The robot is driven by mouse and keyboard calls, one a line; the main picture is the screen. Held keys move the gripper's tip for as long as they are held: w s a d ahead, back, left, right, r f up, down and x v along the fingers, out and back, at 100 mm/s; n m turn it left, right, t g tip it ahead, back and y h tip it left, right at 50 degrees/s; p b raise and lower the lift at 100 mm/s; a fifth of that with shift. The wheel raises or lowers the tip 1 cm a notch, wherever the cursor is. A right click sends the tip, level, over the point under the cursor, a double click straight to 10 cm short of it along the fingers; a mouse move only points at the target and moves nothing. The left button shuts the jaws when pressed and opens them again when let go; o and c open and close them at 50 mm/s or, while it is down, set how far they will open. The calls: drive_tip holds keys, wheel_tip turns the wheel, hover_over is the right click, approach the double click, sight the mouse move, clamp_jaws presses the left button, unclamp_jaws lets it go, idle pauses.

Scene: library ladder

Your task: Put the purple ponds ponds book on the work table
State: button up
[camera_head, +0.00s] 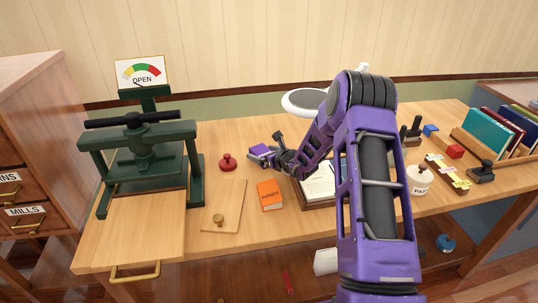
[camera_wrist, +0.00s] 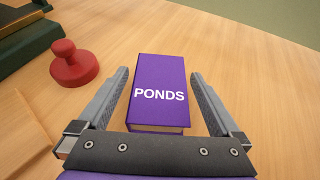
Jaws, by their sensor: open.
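The purple book (camera_wrist: 158,88), marked PONDS, lies flat on the wooden work table (camera_wrist: 240,60) in the wrist view. My gripper (camera_wrist: 157,88) is open, with one finger on each side of the book and a visible gap on both sides. In the head view the purple book (camera_head: 260,152) shows small at the tip of my gripper (camera_head: 272,148), partly covered by the fingers. The work table (camera_head: 235,228) runs across the middle of the head view.
A red stamp (camera_head: 228,162) stands left of the purple book. A green press (camera_head: 140,155) is further left. A lamp (camera_head: 304,101) stands behind my arm, and a book rack (camera_head: 490,150) is at the right.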

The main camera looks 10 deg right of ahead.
drive_tip(key=v, duration=1.2)
drive_tip(key=shift+d+p, duration=0.1)
drive_tip(key=shift+p, duration=0.2)
